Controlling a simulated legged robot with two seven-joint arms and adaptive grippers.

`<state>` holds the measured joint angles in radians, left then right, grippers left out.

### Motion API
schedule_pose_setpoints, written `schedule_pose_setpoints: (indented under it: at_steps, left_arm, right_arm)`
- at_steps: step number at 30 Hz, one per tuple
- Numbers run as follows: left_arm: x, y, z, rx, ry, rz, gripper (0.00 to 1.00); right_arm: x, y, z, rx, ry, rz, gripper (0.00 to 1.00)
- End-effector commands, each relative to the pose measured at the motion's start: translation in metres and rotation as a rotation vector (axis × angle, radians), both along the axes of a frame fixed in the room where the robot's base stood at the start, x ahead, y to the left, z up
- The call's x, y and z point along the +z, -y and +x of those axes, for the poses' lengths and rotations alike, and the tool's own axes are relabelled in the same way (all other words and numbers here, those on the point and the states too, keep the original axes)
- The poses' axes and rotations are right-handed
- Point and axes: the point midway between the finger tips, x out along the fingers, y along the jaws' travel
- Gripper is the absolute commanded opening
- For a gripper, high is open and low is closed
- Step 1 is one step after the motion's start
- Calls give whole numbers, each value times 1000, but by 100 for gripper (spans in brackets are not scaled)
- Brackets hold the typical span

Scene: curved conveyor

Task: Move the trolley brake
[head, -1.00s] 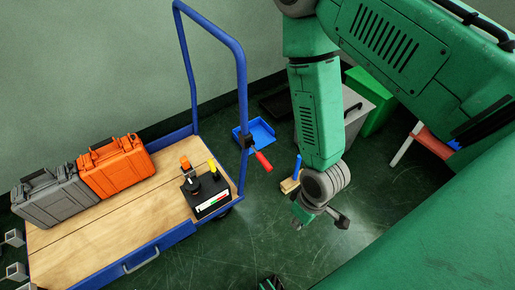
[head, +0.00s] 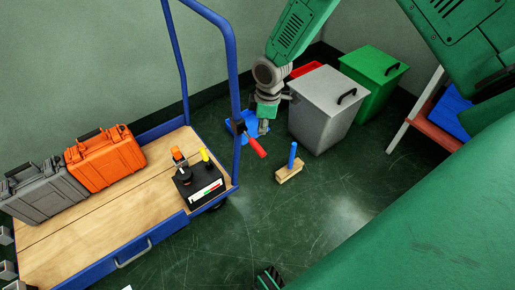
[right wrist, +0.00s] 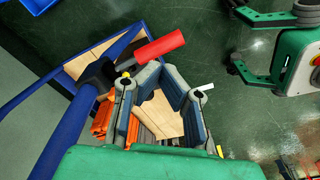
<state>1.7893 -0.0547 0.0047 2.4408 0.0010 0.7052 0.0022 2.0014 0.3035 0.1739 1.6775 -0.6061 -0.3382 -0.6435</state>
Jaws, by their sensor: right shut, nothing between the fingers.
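The trolley brake is a red lever (head: 256,147) on a black bracket at the blue handle post of the trolley (head: 162,237). It sticks out to the right and slants down. In the right wrist view the red lever (right wrist: 158,48) lies just beyond my right gripper (right wrist: 172,80), apart from the fingers. In the head view my right gripper (head: 263,127) hangs just behind and above the lever, shut and empty. My left gripper (right wrist: 236,43) shows in the right wrist view with its fingers spread. Only a dark part of it shows at the head view's bottom edge.
An orange case (head: 105,160), a grey case (head: 42,193) and a black control box (head: 200,187) stand on the trolley. A grey bin (head: 325,108) and a green bin (head: 373,77) stand at the wall.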

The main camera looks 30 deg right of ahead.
Motion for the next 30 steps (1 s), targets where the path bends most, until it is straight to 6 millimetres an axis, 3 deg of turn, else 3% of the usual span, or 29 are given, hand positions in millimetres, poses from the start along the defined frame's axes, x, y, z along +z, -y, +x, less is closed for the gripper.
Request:
schedule_pose_setpoints:
  at_steps: [8, 22, 30]
  left_arm:
    - [-7, 0, 0, 0, 0, 0, 40]
    - [-61, 0, 0, 0, 0, 0, 40]
    - [-69, 0, 0, 0, 0, 0, 40]
  right_arm:
    - [-8, -1, 0, -2, -1, 1, 0]
    - [-63, -5, 2, -2, -1, 1, 0]
    - [-71, -6, 3, -2, -1, 1, 0]
